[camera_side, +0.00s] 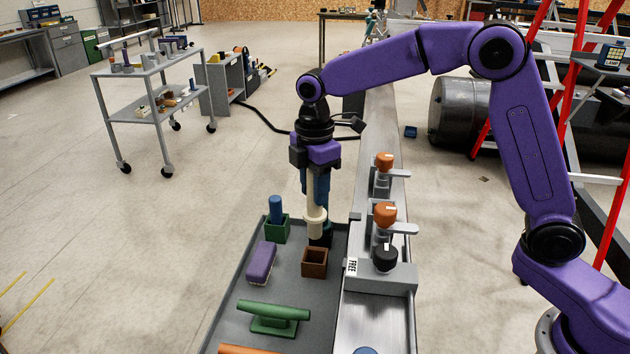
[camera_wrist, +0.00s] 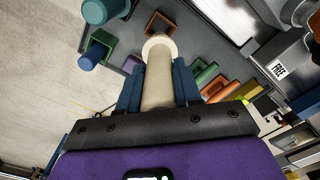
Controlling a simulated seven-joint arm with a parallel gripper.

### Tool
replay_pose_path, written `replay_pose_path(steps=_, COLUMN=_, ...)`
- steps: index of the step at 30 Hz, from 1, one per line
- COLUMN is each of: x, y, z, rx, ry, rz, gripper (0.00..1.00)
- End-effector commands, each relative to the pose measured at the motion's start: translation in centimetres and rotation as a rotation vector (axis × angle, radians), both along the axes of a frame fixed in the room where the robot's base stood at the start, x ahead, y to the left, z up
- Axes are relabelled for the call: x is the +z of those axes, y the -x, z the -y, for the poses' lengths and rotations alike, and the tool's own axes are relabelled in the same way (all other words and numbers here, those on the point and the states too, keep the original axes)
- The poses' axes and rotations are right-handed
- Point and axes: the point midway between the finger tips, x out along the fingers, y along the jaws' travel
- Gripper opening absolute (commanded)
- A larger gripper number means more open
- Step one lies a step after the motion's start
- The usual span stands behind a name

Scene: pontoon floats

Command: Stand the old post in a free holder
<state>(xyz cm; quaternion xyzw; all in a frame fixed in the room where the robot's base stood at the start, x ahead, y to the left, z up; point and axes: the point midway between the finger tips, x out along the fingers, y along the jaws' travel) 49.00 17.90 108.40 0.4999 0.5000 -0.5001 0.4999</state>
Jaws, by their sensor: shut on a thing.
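My gripper (camera_side: 316,188) has blue fingers shut on a cream post (camera_side: 315,222), which hangs upright with a wider collar low down. The post also shows between the fingers in the wrist view (camera_wrist: 158,80). It is held over the grey tray, just behind a brown square holder (camera_side: 315,263) that looks empty. The brown holder also shows in the wrist view (camera_wrist: 160,22). A green holder (camera_side: 277,234) to the left has a blue post (camera_side: 276,208) standing in it. A dark holder-like shape (camera_side: 322,240) is partly hidden behind the cream post.
The tray (camera_side: 232,318) also holds a purple brush-like block (camera_side: 261,262) and a green handled block (camera_side: 273,314). To the right, a metal rail carries orange-knobbed valves (camera_side: 385,214), a black knob (camera_side: 385,257) and a FREE label (camera_side: 352,266).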

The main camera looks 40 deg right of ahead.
Motion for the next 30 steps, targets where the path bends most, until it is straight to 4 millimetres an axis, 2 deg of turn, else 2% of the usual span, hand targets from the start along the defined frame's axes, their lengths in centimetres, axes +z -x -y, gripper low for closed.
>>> replay_pose_path(steps=15, x=-4.0, y=0.0, z=0.0, rx=0.0, ry=0.0, rz=0.0, gripper=0.0)
replay_pose_path(steps=30, x=-4.6, y=0.0, z=0.0, rx=0.0, ry=-0.001, rz=0.001, gripper=0.0)
